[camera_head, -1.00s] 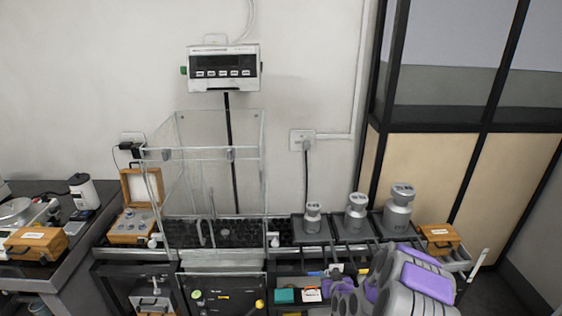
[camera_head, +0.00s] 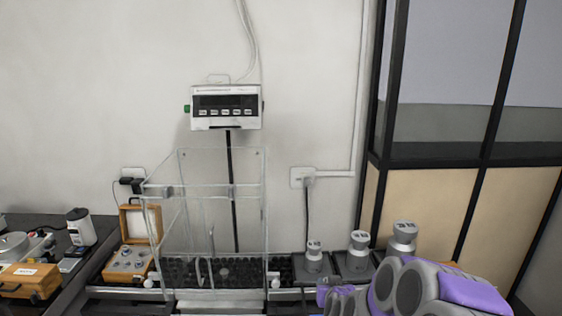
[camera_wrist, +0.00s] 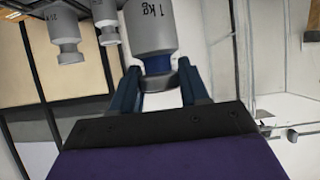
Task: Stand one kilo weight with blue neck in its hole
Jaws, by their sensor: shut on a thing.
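The one kilo weight (camera_wrist: 163,25) is a grey metal cylinder marked "1 kg" with a blue neck (camera_wrist: 158,64). It shows inverted in the wrist view, as do the other weights there. My gripper (camera_wrist: 158,80) is shut on it at the neck, one dark blue finger on each side. An open wooden case (camera_head: 131,262) with several small metal pieces stands left of the clear glass enclosure; I cannot tell which hole is the weight's.
A closed wooden box (camera_head: 30,281) lies on the left table.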

